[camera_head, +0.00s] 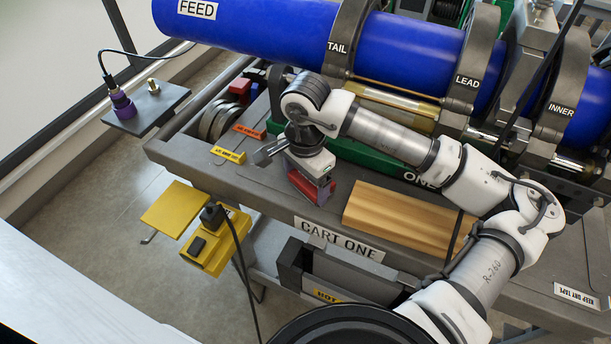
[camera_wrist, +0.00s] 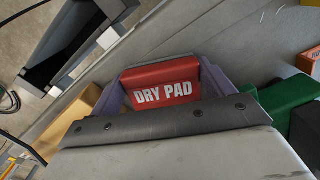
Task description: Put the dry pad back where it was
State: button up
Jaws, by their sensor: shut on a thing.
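The dry pad is a red block with white "DRY PAD" lettering (camera_wrist: 160,78), seen in the wrist view. It sits between the two purple-grey fingers of my gripper (camera_wrist: 166,98), which is shut on it. In the head view the red pad (camera_head: 302,187) shows under my gripper (camera_head: 313,184), over the grey cart top near its front edge, above the "CART ONE" label. My gripper and wrist hide part of it. I cannot tell whether the pad touches the cart top.
A wooden block (camera_head: 400,222) lies right of the pad. Orange (camera_head: 249,132) and yellow (camera_head: 228,155) labels and grey rings (camera_head: 214,119) are on the cart's left end. The blue pipe (camera_head: 270,27) and its clamps stand behind. A yellow box (camera_head: 213,250) hangs at the front left.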

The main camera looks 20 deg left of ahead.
aim_at(305, 182)
jog(key=shift+f, duration=0.2)
jog(key=o, duration=0.9)
jog(key=shift+r, duration=0.15)
jog(key=shift+r, duration=0.2)
notch_tip(305, 182, up, 12)
jog(key=shift+f+b, duration=0.15)
jog(key=shift+b, duration=0.75)
